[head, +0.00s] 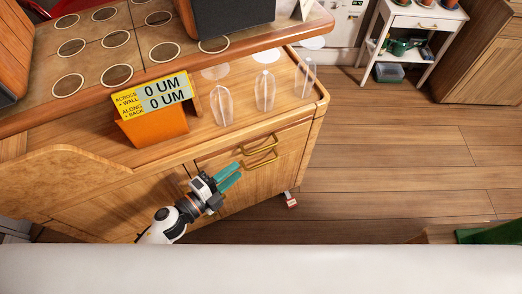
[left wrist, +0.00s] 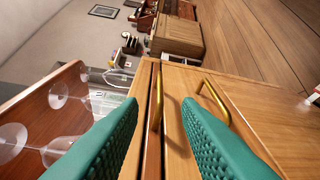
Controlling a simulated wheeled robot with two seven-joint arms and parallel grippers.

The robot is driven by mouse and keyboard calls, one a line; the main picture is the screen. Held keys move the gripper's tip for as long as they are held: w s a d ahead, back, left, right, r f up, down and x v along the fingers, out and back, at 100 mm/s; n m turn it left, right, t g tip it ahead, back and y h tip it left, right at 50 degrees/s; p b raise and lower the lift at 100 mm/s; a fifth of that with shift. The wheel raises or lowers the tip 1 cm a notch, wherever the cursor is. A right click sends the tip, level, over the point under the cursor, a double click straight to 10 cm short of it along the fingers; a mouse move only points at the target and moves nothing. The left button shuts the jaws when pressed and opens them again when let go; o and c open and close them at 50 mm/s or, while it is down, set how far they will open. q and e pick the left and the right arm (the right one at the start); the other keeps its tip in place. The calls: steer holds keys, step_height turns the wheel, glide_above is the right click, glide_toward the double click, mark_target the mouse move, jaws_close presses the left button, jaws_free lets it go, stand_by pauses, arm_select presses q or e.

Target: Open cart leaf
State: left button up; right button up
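The wooden cart (head: 290,150) stands at the middle of the head view, with two brass handles on its front, an upper one (head: 260,142) and a lower one (head: 262,158). I cannot tell which panel is the leaf. My left gripper (head: 234,174) has teal fingers and is just left of and below the handles. In the left wrist view its fingers (left wrist: 160,135) are spread apart and empty. One brass handle (left wrist: 157,92) shows in the gap between them, beyond the tips; another (left wrist: 213,102) shows to its right. My right gripper is not in view.
Clear glasses (head: 265,92) stand on the cart top, beside an orange box (head: 155,126) with a yellow sign (head: 152,94). A white side table (head: 422,22) stands at the back right.

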mark_target(262, 149)
arm_select(q)
steer(key=x, duration=1.1)
steer(key=shift+w+d+f, duration=0.1)
steer(key=shift+w+d, duration=0.15)
steer(key=shift+w, duration=0.05)
steer(key=shift+c, duration=0.2)
jaws_close()
